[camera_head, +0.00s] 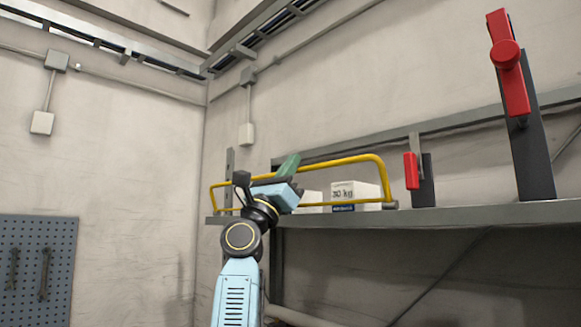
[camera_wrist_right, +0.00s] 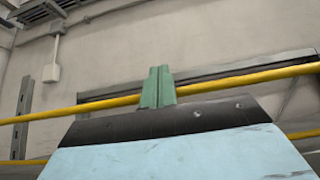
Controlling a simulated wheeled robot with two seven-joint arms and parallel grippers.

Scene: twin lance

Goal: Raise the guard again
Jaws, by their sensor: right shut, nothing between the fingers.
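The guard is a yellow tube frame (camera_head: 340,162) along the front of the shelf. Its top rail runs above the white boxes, higher at the right end than at the left. My right gripper (camera_head: 289,165) is in front of the guard's middle, its green fingertips reaching above the top rail in the picture. In the right wrist view the green fingers (camera_wrist_right: 158,86) are together, with the yellow rail (camera_wrist_right: 235,81) passing across behind them. I cannot tell whether they touch it. A lower yellow rail shows at the left edge. My left gripper is not in view.
The grey shelf (camera_head: 470,215) holds white boxes (camera_head: 355,192), one marked 30 kg. Right of the guard stand a small red handle (camera_head: 411,171) and a tall dark post with a large red lever (camera_head: 511,80). A pegboard (camera_head: 38,270) hangs at the left.

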